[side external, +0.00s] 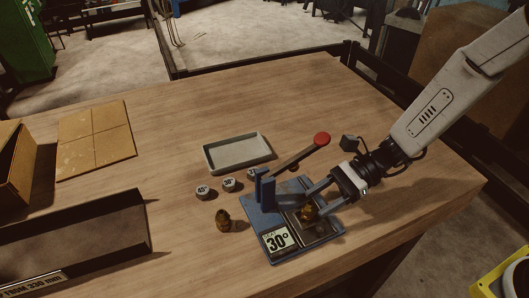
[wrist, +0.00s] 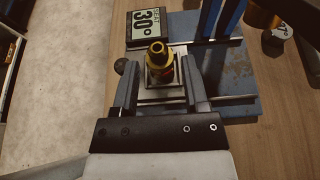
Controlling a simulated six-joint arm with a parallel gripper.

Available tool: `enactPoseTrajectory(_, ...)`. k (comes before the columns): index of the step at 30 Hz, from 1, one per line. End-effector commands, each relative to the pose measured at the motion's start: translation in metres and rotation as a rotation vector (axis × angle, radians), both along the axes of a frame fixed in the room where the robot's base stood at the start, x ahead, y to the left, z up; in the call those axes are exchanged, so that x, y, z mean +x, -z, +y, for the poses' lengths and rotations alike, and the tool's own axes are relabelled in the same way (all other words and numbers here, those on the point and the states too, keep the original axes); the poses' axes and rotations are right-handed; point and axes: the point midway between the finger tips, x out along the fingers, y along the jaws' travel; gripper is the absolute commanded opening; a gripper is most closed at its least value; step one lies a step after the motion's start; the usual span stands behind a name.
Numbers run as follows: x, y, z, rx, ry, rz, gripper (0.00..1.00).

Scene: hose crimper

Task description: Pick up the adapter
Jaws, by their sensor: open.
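A brass adapter (side external: 309,213) stands upright on the square seat of the blue crimper (side external: 271,222). In the wrist view the adapter (wrist: 158,54) shows its open top, between my fingers. My gripper (side external: 314,204) is open, low over the crimper, with one finger on each side of the adapter. In the wrist view my gripper (wrist: 159,72) shows gaps beside the adapter; whether a finger touches it, I cannot tell. A second brass fitting (side external: 223,220) stands on the table left of the crimper.
The crimper's red-knobbed lever (side external: 321,139) rises behind my gripper. Its display (side external: 278,241) reads 30°. Labelled round pieces (side external: 229,184) stand near a grey tray (side external: 238,153). A cardboard sheet (side external: 96,139) and dark bin (side external: 78,240) lie left. The table's far middle is clear.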

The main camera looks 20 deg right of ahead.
Motion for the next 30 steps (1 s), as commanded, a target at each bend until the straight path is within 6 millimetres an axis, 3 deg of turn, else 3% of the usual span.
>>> enactPoseTrajectory(8,-0.001,0.004,0.008,0.0,-0.004,-0.001,0.57)
enactPoseTrajectory(20,-0.001,0.021,0.044,0.0,-0.001,-0.001,0.57)
enactPoseTrajectory(30,-0.001,0.022,0.047,0.0,-0.001,-0.001,0.57)
